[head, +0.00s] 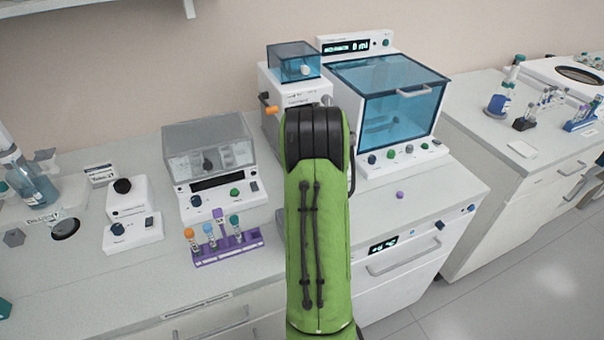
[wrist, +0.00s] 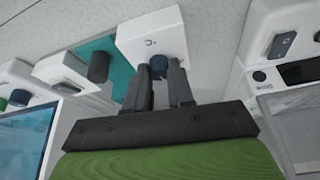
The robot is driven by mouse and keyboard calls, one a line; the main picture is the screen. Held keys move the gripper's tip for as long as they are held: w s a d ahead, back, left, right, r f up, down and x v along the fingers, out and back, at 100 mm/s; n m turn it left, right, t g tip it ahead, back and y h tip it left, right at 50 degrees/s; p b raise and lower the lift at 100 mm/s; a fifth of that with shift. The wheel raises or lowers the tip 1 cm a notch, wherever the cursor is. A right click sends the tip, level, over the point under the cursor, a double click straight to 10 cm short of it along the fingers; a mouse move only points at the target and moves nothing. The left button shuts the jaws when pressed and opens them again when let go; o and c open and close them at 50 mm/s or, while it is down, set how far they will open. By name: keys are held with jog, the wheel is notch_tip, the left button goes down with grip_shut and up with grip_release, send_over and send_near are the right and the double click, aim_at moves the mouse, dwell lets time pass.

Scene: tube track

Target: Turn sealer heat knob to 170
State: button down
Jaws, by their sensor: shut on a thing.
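In the wrist view, a dark blue knob (wrist: 159,66) sits on the front of a small white unit (wrist: 150,35) with a small dark mark above the knob. I take this to be the sealer heat knob, but no label or number on it can be read. My gripper (wrist: 160,80) has one dark finger on each side of the knob and is shut on it. The fingers partly cover the knob. In the head view my green arm hides the gripper, the knob and this unit.
A teal surface (wrist: 122,75) and a dark cylinder (wrist: 98,66) lie close left of my fingers. In the head view a clear-lidded machine (head: 208,145) and a purple tube rack (head: 228,246) stand left of my arm; a blue-windowed cabinet (head: 395,110) stands right.

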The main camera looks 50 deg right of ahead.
jog(key=shift+m, duration=0.6)
jog(key=shift+h, duration=0.3)
jog(key=c, duration=1)
grip_release()
jog(key=p+v, duration=0.2)
jog(key=v, duration=1.3)
jog(key=shift+r, duration=0.45)
jog(key=shift+w, duration=0.1)
